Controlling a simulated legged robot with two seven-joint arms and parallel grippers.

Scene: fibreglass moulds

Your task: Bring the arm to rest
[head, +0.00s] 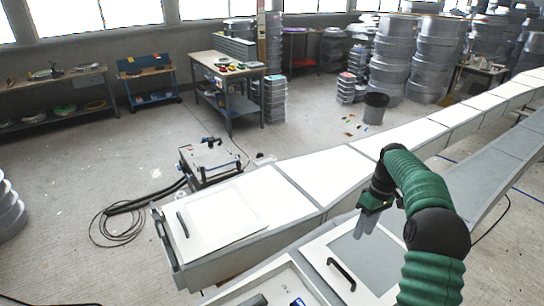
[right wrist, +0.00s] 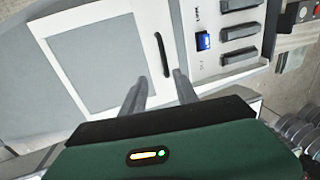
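My right arm, in a green sleeve, comes in from the lower right in the head view. Its gripper (head: 368,220) hangs above the white panel (head: 312,248) that has a grey inset and a black handle (head: 341,274). In the right wrist view the two grey fingers of this gripper (right wrist: 158,84) are apart with nothing between them. The black handle (right wrist: 162,54) shows just beyond the fingertips, apart from them as far as I can tell. My left gripper is in neither view.
A second white panel with a black handle (head: 182,224) lies on the bench at left. Dark blocks (right wrist: 238,30) and a blue item (right wrist: 203,40) lie in a white tray beside the near panel. A wheeled grey machine (head: 210,160) with hoses stands behind on open floor.

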